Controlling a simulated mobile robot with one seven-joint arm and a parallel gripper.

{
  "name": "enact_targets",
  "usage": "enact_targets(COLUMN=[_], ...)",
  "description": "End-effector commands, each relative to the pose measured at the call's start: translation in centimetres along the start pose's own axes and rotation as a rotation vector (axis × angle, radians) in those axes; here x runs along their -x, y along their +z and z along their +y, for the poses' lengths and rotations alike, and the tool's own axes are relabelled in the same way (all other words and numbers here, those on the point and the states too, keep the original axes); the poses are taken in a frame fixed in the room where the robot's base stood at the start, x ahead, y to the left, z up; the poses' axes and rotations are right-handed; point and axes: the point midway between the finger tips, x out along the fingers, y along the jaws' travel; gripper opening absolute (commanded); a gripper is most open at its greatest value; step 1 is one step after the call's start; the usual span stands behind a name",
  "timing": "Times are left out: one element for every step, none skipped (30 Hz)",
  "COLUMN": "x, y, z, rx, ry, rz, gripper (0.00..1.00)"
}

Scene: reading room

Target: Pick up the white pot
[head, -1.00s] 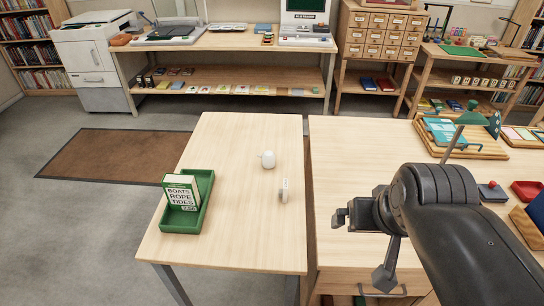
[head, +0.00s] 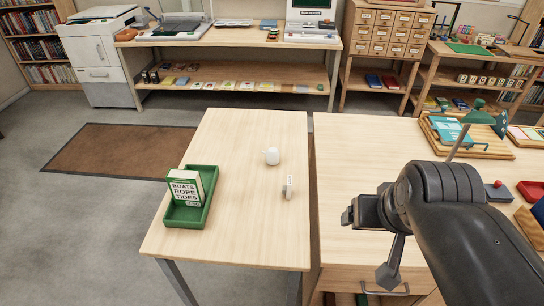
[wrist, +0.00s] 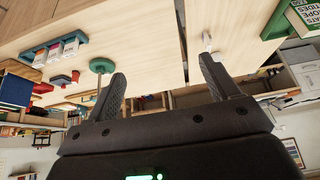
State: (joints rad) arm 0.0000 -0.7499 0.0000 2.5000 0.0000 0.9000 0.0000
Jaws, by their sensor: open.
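The white pot (head: 272,156) is small and rounded, and stands upright on the light wooden table in the head view. My gripper (head: 350,216) is to the right of and nearer than the pot, over the desk at right, well apart from it. In the wrist view my gripper (wrist: 162,88) shows two dark fingers spread apart with nothing held between them.
A small white tag-like item (head: 289,187) stands just in front of the pot. A green tray (head: 183,217) with a book (head: 186,188) sits at the table's left. The desk (head: 350,150) at right holds a wooden tray and a green lamp. The table's middle is largely clear.

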Motion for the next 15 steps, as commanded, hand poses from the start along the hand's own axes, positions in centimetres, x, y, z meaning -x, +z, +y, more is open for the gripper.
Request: enact_targets(x=[0.0,0.0,0.0,0.0,0.0,0.0,0.0,0.0,0.0,0.0,0.0,-0.1,-0.1,-0.2,-0.4], y=[0.0,0.0,0.0,0.0,0.0,0.0,0.0,0.0,0.0,-0.1,-0.3,-0.7,-1.1,-1.6,-2.5], z=[0.0,0.0,0.0,0.0,0.0,0.0,0.0,0.0,0.0,0.0,-0.1,-0.1,-0.2,-0.3,-0.5], rx=[0.000,0.000,0.000,0.000,0.000,0.000,0.000,0.000,0.000,0.002,0.004,0.009,0.015,0.022,0.033], ry=[0.000,0.000,0.000,0.000,0.000,0.000,0.000,0.000,0.000,0.000,0.000,0.000,0.000,-0.001,-0.001], rz=[0.000,0.000,0.000,0.000,0.000,0.000,0.000,0.000,0.000,-0.001,-0.001,-0.002,-0.005,-0.007,-0.011], gripper=[0.76,0.74,0.72,0.72,0.72,0.72,0.72,0.72,0.72,0.72,0.72,0.72,0.72,0.72,0.72])
